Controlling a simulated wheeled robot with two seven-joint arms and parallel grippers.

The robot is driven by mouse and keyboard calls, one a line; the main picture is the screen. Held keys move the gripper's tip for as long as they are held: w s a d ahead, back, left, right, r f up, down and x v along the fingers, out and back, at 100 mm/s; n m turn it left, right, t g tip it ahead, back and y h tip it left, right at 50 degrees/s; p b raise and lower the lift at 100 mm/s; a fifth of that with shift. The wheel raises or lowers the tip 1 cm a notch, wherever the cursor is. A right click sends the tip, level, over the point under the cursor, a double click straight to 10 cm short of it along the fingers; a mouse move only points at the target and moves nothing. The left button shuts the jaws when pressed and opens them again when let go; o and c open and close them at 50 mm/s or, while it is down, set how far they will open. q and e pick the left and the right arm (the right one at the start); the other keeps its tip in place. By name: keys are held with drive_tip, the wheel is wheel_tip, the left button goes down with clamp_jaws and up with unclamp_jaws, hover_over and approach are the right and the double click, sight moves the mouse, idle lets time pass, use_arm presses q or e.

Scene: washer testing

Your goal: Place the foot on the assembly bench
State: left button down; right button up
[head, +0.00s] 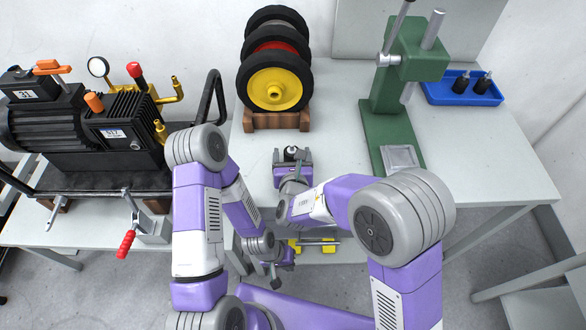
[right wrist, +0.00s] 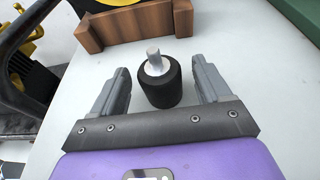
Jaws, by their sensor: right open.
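A foot, a short black cylinder with a metal stud, stands between the fingers of my right gripper in the right wrist view (right wrist: 160,85). Its stud points up and it appears to rest on the pale assembly bench (right wrist: 240,60). My right gripper (right wrist: 160,92) is open, with a narrow gap on each side of the foot. In the head view my right gripper (head: 292,155) is over the bench, with the foot (head: 291,150) partly hidden in it. My left gripper (head: 274,276) is low, by the bench's front edge, its fingers unclear.
A wooden block (head: 277,121) holding several wheels (head: 275,88) stands just behind the foot. A green press (head: 390,120) stands to the right. A blue tray (head: 440,98) with two more feet lies at the far right. A black pump (head: 90,130) stands at left.

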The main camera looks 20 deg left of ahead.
drive_tip(key=p+v, duration=0.1)
drive_tip(key=v, duration=1)
